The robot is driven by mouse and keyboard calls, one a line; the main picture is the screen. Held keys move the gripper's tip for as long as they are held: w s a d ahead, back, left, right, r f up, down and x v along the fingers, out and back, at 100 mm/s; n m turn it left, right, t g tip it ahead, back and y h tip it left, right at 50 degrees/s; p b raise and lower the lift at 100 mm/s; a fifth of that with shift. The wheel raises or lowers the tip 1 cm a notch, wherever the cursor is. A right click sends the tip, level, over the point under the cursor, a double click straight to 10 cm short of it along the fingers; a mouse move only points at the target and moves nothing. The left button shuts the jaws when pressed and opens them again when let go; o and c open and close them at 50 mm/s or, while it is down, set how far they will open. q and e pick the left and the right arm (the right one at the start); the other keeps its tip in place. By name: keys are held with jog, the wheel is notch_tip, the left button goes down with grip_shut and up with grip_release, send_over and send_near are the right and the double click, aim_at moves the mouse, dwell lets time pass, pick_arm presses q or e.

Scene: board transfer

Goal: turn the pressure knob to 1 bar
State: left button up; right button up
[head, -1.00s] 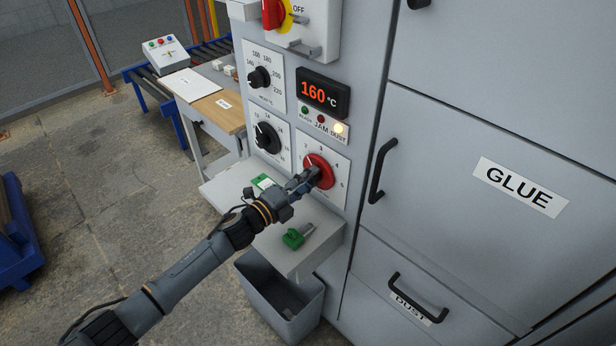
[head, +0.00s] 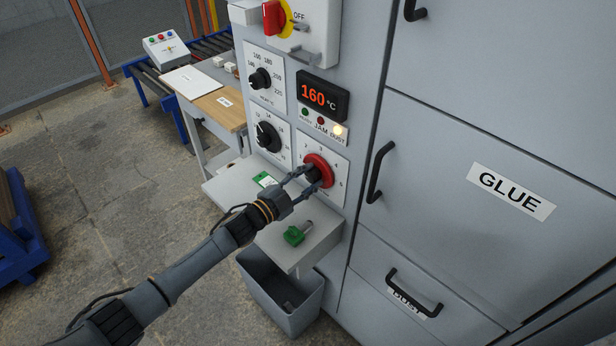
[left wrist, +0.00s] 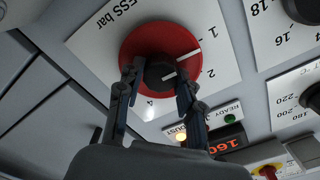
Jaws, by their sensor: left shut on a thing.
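The pressure knob (head: 317,168) is a red disc with a dark centre on a white dial plate (head: 338,165) on the cabinet front. In the left wrist view the knob (left wrist: 161,48) fills the upper middle. Its white pointer line aims between the printed 1 and 2. The 4 shows below the knob; the 3 is not readable there. My left gripper (head: 313,178) reaches in from the lower left. In the left wrist view its two fingers (left wrist: 158,84) are spaced on either side of the dark centre, gripping it. My right gripper is out of view.
Two black-knob dials (head: 266,136) sit left of the pressure dial, below and beside the 160 °C display (head: 323,97). A grey bin (head: 280,295) stands below.

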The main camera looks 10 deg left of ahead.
pick_arm(q)
jog(key=shift+n, duration=0.5)
jog(key=o, duration=1.2)
jog(key=v, duration=1.2)
